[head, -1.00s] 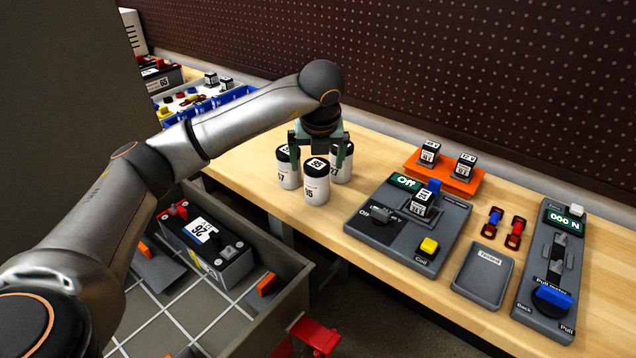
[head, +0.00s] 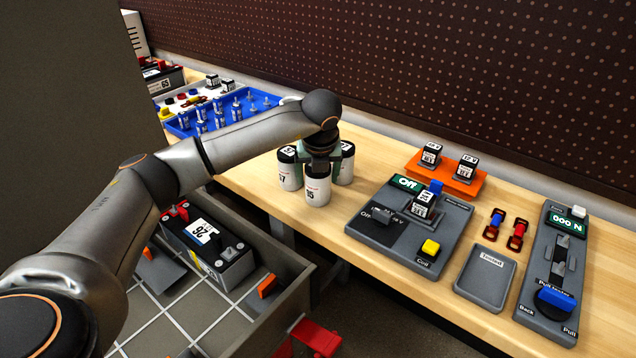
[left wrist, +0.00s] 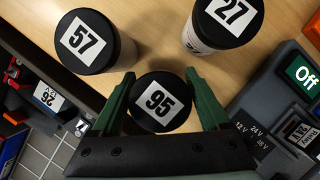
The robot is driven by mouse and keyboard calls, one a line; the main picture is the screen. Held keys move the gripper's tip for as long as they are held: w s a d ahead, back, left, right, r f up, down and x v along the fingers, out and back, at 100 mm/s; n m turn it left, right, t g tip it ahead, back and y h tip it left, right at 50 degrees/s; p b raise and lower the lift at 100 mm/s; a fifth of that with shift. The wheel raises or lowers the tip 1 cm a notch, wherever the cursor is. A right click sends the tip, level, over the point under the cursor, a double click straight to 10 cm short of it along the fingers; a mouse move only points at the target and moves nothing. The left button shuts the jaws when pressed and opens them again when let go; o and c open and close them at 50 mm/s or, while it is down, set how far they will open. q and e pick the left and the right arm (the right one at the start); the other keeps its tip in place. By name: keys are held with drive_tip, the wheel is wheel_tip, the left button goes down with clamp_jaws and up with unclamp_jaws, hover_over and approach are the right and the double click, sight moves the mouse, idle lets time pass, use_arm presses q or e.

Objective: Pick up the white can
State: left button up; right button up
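Three white cans with black lids stand upright close together on the wooden bench. The can marked 95 (head: 317,188) is in front; its lid (left wrist: 160,101) shows in the left wrist view. The can marked 57 (head: 289,172) is to its left and the can marked 27 (head: 346,166) is behind to the right. My left gripper (head: 318,158) is low over the 95 can. In the left wrist view its green fingers (left wrist: 163,88) stand on either side of that lid and look open. Contact with the can is not clear. My right gripper is not in view.
The 57 can (left wrist: 90,42) and 27 can (left wrist: 226,20) are close to the fingers. A grey test panel (head: 408,232) lies to the right. A blue rack (head: 180,130) is behind my arm. A grey bin (head: 285,300) with a battery is below the bench edge.

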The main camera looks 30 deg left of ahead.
use_arm(q)
clamp_jaws()
idle(0.4)
drive_tip(key=shift+r, duration=0.15)
